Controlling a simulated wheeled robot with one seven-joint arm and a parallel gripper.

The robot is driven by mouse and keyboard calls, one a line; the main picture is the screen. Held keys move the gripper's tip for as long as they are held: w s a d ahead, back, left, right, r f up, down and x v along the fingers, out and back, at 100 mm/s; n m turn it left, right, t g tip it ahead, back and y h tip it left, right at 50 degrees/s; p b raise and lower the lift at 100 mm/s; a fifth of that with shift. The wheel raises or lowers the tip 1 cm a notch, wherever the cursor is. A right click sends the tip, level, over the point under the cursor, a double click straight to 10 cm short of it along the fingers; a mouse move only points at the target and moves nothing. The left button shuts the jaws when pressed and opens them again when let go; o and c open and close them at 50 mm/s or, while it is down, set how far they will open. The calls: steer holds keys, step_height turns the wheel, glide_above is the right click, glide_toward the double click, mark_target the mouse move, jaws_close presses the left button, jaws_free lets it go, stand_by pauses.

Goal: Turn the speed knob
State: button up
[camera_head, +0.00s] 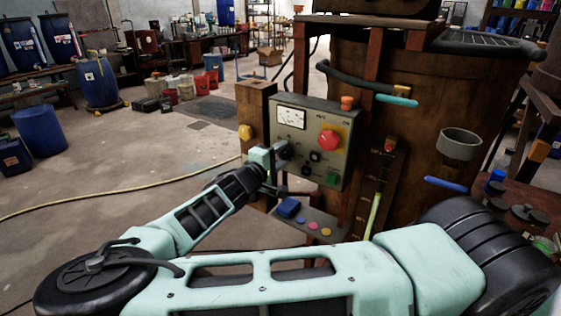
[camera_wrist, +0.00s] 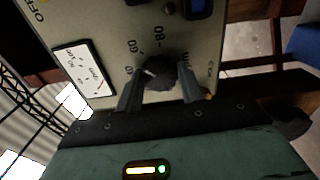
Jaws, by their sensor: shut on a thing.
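The grey control box (camera_head: 308,112) is fixed to the front of the vat stand. It carries a white dial gauge (camera_head: 291,117), which also shows in the wrist view (camera_wrist: 84,72). In the wrist view the black speed knob (camera_wrist: 158,72) sits on the panel among printed numbers. My gripper (camera_wrist: 160,88) has one finger on each side of the knob and is shut on it. In the head view my gripper (camera_head: 280,155) reaches the lower left of the box, and the knob cannot be made out clearly there.
A large red button (camera_head: 328,140), a small black control (camera_head: 315,156) and a green button (camera_head: 331,178) are close right of my gripper. A wooden post (camera_head: 255,110) stands left of the box. A shelf with coloured buttons (camera_head: 312,226) is below. Open floor lies left.

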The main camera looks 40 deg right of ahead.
steer(key=shift+f+m+b, duration=0.1)
steer(key=shift+m+b, duration=0.3)
steer(key=shift+m, duration=0.2)
steer(key=o, duration=1)
steer(key=b+v, duration=0.4)
steer(key=v, duration=1.3)
steer(key=shift+s+a+b, duration=0.1)
steer(key=shift+a+b, duration=0.1)
steer(key=shift+b, duration=0.1)
